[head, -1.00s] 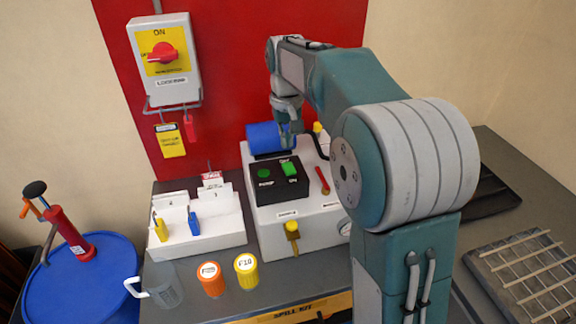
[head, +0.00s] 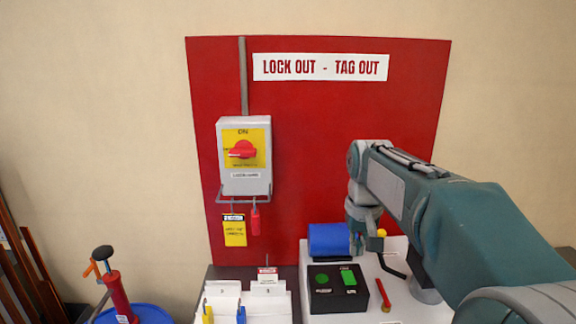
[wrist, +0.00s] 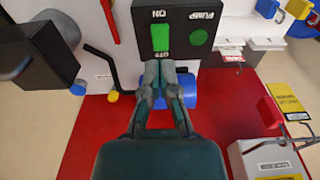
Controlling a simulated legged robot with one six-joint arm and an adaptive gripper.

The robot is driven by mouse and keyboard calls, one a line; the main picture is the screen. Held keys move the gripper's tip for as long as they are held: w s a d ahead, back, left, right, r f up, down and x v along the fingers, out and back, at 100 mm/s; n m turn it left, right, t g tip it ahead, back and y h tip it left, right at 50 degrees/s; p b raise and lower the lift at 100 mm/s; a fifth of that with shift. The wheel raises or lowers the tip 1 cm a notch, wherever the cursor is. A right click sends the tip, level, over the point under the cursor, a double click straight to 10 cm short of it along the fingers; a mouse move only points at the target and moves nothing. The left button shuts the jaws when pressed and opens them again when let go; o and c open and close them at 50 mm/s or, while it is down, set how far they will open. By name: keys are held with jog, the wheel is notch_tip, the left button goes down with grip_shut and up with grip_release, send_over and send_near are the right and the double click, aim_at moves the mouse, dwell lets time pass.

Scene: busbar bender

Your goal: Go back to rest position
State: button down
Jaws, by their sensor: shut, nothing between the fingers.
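My gripper (head: 357,246) is in front of the red board, at the right end of a blue cylinder (head: 328,239) in the head view. Whether it touches the cylinder is not clear. In the wrist view my gripper (wrist: 160,82) has its fingers together with nothing between them. They point toward the black pump box (wrist: 182,32) with its green ON/OFF switch (wrist: 160,38) and round green button (wrist: 197,37). The blue cylinder (wrist: 183,92) lies partly behind the fingers there. The pump box (head: 338,288) stands below the gripper in the head view.
A switch box (head: 243,182) with a red handle hangs on the red board (head: 310,130). A yellow tag (head: 234,232) and a red padlock (head: 255,222) hang below it. A white holder (head: 268,303) stands left of the machine. A red hand pump (head: 119,297) stands at the far left.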

jog(key=s+f+t, duration=0.2)
jog(key=s, duration=0.9)
jog(key=s+f+t, duration=0.2)
jog(key=s, duration=1)
jog(key=shift+f+t, duration=0.3)
jog(key=shift+f, duration=0.1)
